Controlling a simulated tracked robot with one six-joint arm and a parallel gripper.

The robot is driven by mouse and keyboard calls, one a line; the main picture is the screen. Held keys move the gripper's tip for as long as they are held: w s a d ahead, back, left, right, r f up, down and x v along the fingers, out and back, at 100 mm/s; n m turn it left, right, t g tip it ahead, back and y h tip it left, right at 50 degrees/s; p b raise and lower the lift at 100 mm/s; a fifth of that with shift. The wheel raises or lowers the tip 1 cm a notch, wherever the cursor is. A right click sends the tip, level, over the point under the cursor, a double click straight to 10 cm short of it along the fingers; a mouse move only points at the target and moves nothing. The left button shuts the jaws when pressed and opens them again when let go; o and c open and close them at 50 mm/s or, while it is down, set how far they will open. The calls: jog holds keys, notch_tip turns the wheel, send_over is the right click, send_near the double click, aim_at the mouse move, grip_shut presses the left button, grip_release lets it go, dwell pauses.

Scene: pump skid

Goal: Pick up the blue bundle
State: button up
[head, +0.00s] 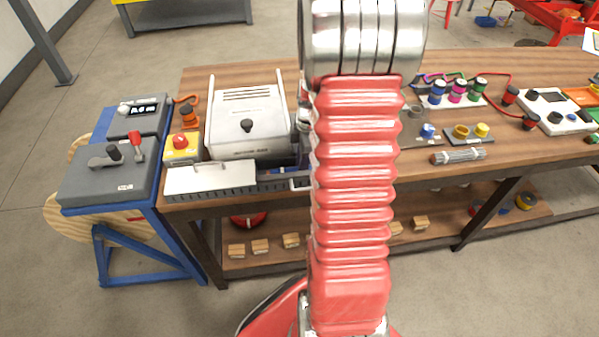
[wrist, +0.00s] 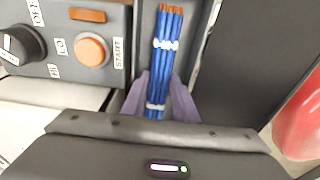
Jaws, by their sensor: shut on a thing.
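The blue bundle (wrist: 164,60) shows in the wrist view as several blue wires with bare copper ends at the top and two white ties. My gripper (wrist: 160,82) has its purple fingers closed on both sides of the bundle's lower part. The bundle lies along a narrow grey gap between a control box and a dark panel. I cannot tell whether it touches a surface below. In the head view my red arm hides the gripper, and I cannot make out the bundle for certain.
The control box (wrist: 62,45) with an orange START button stands close left of the bundle. In the head view the wooden bench (head: 460,185) carries a white-grey machine (head: 248,118), an emergency stop (head: 182,147) and a ribbed metal cylinder (head: 458,155). A lower shelf holds small wooden blocks.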

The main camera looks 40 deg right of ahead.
notch_tip(320, 180, up, 10)
dwell(0.7)
dwell(0.4)
jog(key=w+a+r+m, duration=0.2)
jog(key=w+a+r, duration=0.15)
jog(key=r, duration=0.25)
jog(key=w+a+f+m, duration=0.1)
jog(key=w+a+m, duration=0.2)
jog(key=a, duration=0.5)
jog(key=w+a+f+m, duration=0.1)
jog(key=w+a+m, duration=0.2)
jog(key=w+a, duration=0.3)
jog(key=w+a+f+m+h, duration=0.1)
jog(key=w+a+m, duration=0.2)
jog(key=a, duration=0.7)
jog(key=shift+w+a+f+t, duration=0.25)
jog(key=shift+w+t, duration=0.05)
jog(key=shift+w, duration=0.9)
jog(key=shift+s, duration=0.1)
